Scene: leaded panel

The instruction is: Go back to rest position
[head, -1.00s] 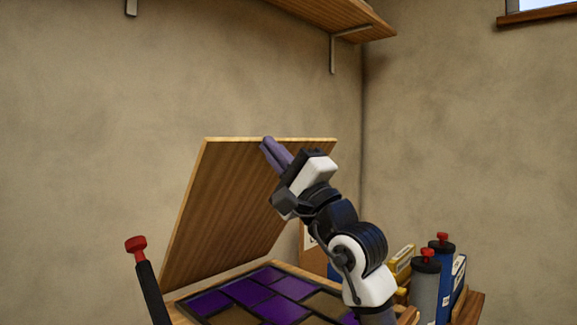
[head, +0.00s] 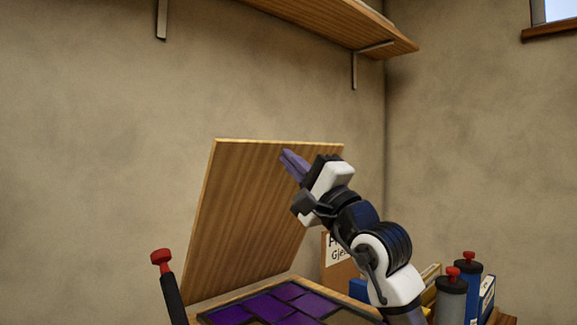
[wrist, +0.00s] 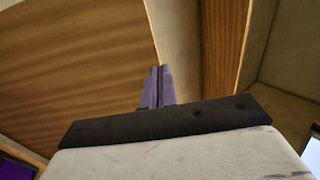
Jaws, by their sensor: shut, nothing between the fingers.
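My gripper (head: 287,155) is raised in front of the upright wooden board, its purple fingers together with nothing between them. The fingers also show in the wrist view (wrist: 163,70), side by side and shut. The wooden board (head: 240,215) leans back behind my gripper, and it fills the upper left of the wrist view (wrist: 70,60). The leaded panel (head: 265,306) with purple panes in dark strips lies at the bottom of the head view, cut off by the lower edge. A corner of purple pane shows at the lower left of the wrist view (wrist: 15,170).
A black tool with a red knob (head: 161,257) stands at the left. A shelf (head: 340,20) hangs above. The air left of the board is clear.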

